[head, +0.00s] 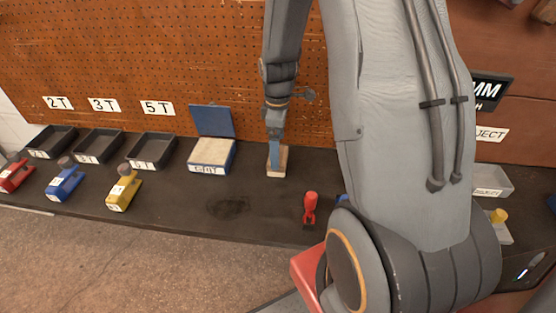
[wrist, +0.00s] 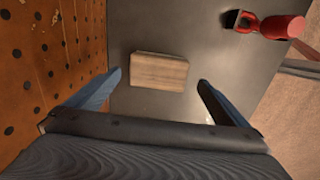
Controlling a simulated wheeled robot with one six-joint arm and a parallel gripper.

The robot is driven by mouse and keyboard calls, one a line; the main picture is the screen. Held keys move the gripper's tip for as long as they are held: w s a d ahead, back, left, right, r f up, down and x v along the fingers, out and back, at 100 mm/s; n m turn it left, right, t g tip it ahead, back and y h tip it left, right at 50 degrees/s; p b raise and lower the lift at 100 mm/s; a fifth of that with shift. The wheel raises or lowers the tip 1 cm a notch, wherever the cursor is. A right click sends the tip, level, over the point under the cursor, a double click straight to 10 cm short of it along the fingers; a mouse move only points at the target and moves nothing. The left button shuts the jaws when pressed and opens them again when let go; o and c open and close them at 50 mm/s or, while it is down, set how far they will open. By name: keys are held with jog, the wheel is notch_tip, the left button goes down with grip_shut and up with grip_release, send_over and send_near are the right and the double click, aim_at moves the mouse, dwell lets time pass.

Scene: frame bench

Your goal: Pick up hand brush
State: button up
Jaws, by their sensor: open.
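A pale wooden block (head: 284,163) lies on the dark bench near the pegboard. It may be the hand brush seen from above; no bristles show. In the wrist view the block (wrist: 160,72) lies between and a little beyond the fingertips, with a gap on both sides. My gripper (head: 275,152) is open and points down over the block; its blue fingers hide part of it in the head view. In the wrist view my gripper (wrist: 159,82) has two spread fingers and holds nothing. I cannot tell the height left between fingertips and bench.
A red-handled tool (head: 310,204) with a dark end stands near the bench's front edge. An open box with a blue lid (head: 212,122) and dark trays (head: 151,150) stand left. Red, blue and yellow (head: 123,190) items line the front edge. The pegboard (head: 180,60) rises close behind.

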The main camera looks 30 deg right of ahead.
jog(key=shift+w+f+p, duration=0.1)
jog(key=shift+f+p, duration=1)
jog(key=shift+f, duration=1.9)
jog(key=c, duration=1.3)
jog(key=shift+o, duration=0.2)
jog(key=shift+r, duration=0.1)
jog(key=shift+r+b, duration=1.3)
jog(key=shift+r, duration=3.65)
